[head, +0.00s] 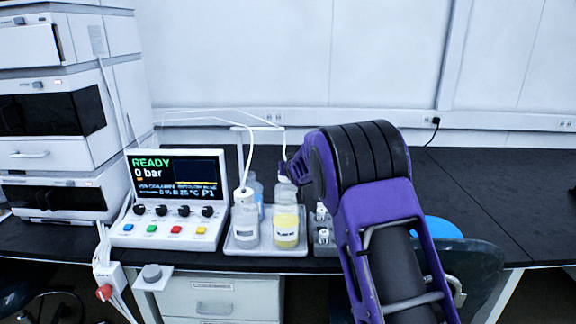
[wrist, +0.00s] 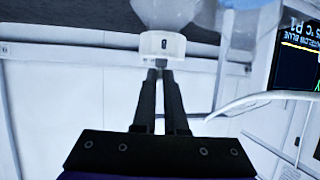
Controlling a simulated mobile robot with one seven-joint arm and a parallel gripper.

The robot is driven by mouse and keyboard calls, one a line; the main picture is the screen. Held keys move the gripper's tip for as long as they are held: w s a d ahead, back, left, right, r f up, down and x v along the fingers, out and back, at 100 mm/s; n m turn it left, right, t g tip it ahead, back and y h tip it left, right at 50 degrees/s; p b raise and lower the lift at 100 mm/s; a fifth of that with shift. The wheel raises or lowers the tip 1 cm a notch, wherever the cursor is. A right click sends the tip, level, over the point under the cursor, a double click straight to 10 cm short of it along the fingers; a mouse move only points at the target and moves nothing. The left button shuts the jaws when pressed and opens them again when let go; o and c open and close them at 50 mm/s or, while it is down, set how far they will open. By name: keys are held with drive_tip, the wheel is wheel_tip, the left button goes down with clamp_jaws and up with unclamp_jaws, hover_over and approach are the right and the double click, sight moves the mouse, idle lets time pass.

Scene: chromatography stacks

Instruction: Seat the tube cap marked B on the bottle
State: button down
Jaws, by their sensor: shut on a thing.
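The bottle with yellow liquid (head: 286,223) stands upright on the tray (head: 252,252), its label facing me. My gripper (wrist: 162,68) is shut on a white tube cap (wrist: 162,45), which carries a small dark mark too blurred to read as B. The wrist view is upside down and shows the clear bottle top (wrist: 166,12) against the cap's far side. The cap is over the bottle mouth; I cannot tell whether it is seated or just above. In the head view my arm partly hides the fingers, and the cap (head: 284,179) shows small above the yellow bottle.
A clear bottle (head: 245,226) with a white tube cap (head: 243,194) stands left of the yellow one, and a bluish bottle (head: 257,190) behind. A control box (head: 172,200) is further left. A thin white tube (wrist: 260,98) runs beside my gripper.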

drive_tip(key=shift+f, duration=0.15)
drive_tip(key=shift+c, duration=2.4)
unclamp_jaws()
drive_tip(key=shift+r+p, duration=1.7)
drive_tip(key=shift+r, duration=1.8)
